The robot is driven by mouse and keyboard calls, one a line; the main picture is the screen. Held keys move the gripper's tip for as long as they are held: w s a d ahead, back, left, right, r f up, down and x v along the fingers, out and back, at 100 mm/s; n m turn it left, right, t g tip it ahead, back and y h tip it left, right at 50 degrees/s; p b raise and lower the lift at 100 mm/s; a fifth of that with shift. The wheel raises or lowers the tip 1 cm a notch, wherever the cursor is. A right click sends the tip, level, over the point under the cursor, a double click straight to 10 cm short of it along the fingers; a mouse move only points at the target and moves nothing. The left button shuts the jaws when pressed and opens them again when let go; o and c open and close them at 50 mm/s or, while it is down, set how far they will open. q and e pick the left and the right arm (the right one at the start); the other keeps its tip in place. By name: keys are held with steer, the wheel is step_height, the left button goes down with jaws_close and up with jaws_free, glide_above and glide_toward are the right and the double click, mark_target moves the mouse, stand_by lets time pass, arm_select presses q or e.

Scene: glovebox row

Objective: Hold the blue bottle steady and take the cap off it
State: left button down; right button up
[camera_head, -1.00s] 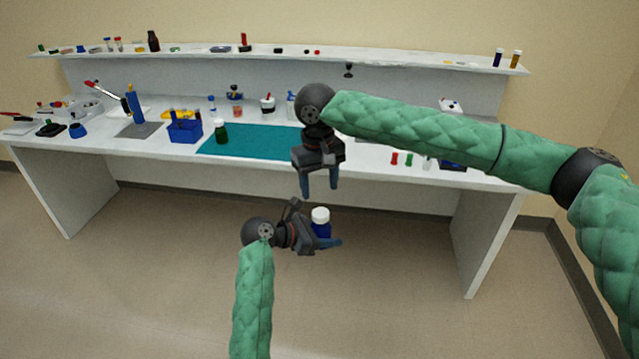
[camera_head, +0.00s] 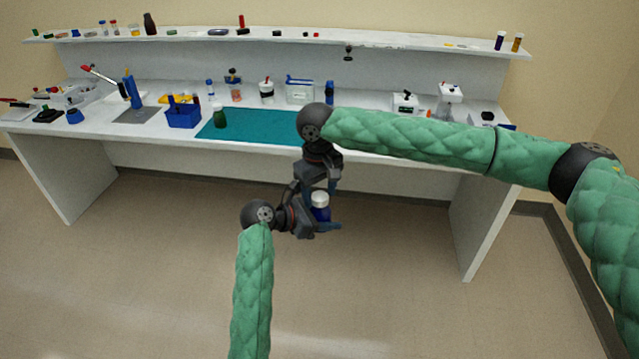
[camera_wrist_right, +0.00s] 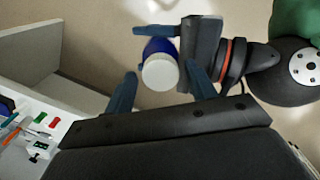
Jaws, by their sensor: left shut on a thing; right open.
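The blue bottle (camera_head: 320,213) has a white cap (camera_head: 320,198) on top. It is held upright in the air in front of the bench by my left gripper (camera_head: 326,228), which is shut on its body. My right gripper (camera_head: 320,188) points down just above the bottle, open. In the right wrist view the white cap (camera_wrist_right: 160,75) faces the camera, between and a little beyond the open blue fingers of my right gripper (camera_wrist_right: 162,90). The blue body (camera_wrist_right: 160,47) shows behind it. The right fingers appear apart from the cap.
The white bench (camera_head: 390,158) stands behind both grippers, with a teal mat (camera_head: 250,132) and a blue caddy (camera_head: 183,115) on it. A shelf (camera_head: 400,44) with small bottles runs along the back. The floor around the bottle is clear.

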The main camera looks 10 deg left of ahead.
steer(key=shift+f, duration=0.15)
steer(key=shift+c, duration=0.3)
steer(key=c, duration=1)
steer(key=shift+o, duration=0.2)
steer(key=n, duration=0.4)
steer(key=shift+n, duration=0.3)
steer(key=n, duration=1.3)
steer(key=shift+d, duration=0.1)
steer(key=shift+n, duration=0.3)
steer(key=shift+r, duration=0.45)
